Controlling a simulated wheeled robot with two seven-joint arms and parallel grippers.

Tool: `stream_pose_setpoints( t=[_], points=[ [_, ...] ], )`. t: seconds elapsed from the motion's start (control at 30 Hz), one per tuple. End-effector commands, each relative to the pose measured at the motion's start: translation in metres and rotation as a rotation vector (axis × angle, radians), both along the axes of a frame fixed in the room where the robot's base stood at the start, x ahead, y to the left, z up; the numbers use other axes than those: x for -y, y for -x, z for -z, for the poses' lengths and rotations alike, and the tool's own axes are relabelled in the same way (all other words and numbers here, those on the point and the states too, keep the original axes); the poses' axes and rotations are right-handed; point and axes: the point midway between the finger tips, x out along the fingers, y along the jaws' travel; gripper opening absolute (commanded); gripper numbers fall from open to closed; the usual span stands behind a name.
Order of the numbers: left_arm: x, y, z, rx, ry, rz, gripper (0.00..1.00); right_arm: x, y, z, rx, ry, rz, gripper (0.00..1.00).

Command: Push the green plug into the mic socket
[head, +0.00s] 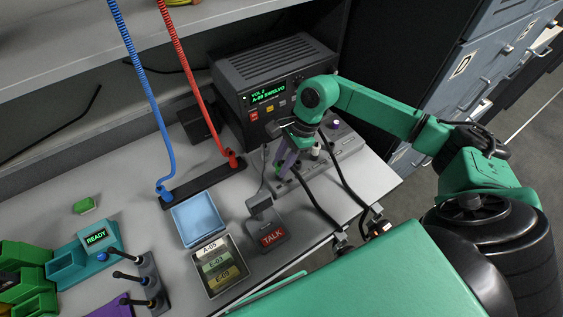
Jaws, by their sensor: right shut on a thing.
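My right gripper (282,168) reaches in from the right and points down at the grey socket panel (344,149) in front of the radio. It is shut on the green plug (278,164), of which only a small green part shows at the fingertips. The fingers hide most of the plug and the panel below it. I cannot make out the mic socket or tell whether the plug is in it. My left gripper is not in view.
The black radio (268,88) stands behind the gripper. Black cables (343,188) run from the panel to the front edge. The TALK switch (271,237), a blue tray (198,220) and a card holder (220,265) stand left of them. Coiled cords (146,95) hang behind.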

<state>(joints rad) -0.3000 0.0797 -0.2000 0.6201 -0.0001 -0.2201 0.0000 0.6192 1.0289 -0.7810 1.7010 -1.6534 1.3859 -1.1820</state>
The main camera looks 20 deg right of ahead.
Motion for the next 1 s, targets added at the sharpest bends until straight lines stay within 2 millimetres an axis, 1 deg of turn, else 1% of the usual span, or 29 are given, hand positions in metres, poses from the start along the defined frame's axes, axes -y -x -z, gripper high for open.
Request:
stream_pose_setpoints(
  t=[0.27,0.73,0.77,0.8,0.83,1.0],
  points=[
    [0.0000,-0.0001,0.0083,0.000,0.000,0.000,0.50,-0.0001,-0.0003,0.0046,0.001,0.000,-0.001,0.00],
    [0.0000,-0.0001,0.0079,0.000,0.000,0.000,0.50,-0.0002,0.0003,0.0047,-0.001,0.000,0.000,0.00],
    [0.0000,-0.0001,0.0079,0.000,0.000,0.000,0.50,-0.0001,0.0003,0.0048,-0.001,0.000,0.000,0.41],
    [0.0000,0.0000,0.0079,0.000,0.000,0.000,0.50,-0.0001,0.0003,0.0048,-0.001,0.000,0.000,0.56],
    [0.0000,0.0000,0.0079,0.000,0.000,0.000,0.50,-0.0001,0.0003,0.0048,-0.001,0.000,0.000,0.65],
    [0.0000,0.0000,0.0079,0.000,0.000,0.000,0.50,-0.0002,0.0000,0.0045,0.000,0.000,0.000,0.65]
  ],
)
